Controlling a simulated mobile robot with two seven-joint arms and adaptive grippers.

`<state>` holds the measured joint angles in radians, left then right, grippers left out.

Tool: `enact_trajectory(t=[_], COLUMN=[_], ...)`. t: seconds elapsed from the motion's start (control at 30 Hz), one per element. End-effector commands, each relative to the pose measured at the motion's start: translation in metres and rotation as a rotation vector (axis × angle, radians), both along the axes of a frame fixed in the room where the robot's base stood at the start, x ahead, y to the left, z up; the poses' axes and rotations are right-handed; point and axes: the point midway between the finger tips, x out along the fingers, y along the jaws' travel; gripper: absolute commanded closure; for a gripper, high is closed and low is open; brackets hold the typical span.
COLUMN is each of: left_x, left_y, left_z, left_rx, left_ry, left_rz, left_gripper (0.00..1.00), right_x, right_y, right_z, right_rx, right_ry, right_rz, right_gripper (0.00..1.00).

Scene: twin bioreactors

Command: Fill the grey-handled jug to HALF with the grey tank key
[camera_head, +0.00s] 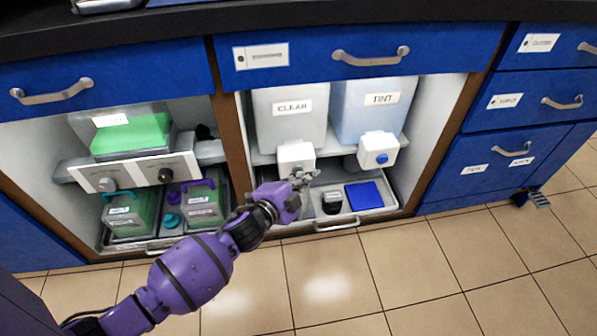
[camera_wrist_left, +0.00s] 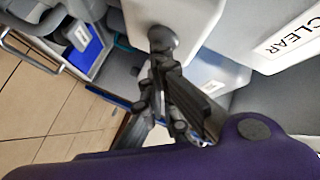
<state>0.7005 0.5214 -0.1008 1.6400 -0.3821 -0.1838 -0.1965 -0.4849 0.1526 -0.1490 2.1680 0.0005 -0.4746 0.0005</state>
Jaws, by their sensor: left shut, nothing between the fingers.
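The white tap block (camera_head: 296,156) sits below the tank labelled CLEAR (camera_head: 290,118). Its round dark grey key (camera_wrist_left: 162,38) shows in the left wrist view. My left gripper (camera_head: 302,178) is shut and empty, with its fingertips just in front of and below this key; I cannot tell if they touch it. The fingers also show in the left wrist view (camera_wrist_left: 160,68). I cannot make out a grey-handled jug; my gripper and wrist cover part of the space under the CLEAR tap. My right gripper is not in view.
The TINT tank (camera_head: 368,112) has a tap with a blue key (camera_head: 382,158). A dark-capped container (camera_head: 332,203) and a blue square (camera_head: 364,195) lie in the tray below. In the left cabinet stand jugs with teal (camera_head: 121,210) and purple (camera_head: 198,184) handles. The floor in front is clear.

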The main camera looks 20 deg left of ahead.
Motion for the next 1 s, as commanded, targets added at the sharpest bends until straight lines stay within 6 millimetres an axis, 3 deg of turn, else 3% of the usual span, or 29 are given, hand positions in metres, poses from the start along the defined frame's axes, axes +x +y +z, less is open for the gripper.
enact_trajectory(t=[0.5,1.0], left_x=[0.000,0.000], left_y=[0.000,0.000], left_z=[0.000,0.000], left_rx=[0.000,0.000], left_ry=[0.000,0.000], left_rz=[0.001,0.001], left_gripper=[1.00,1.00], right_x=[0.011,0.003], right_y=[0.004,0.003], right_z=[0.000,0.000], right_rx=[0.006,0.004], right_ry=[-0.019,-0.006], right_rz=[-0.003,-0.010], right_gripper=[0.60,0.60])
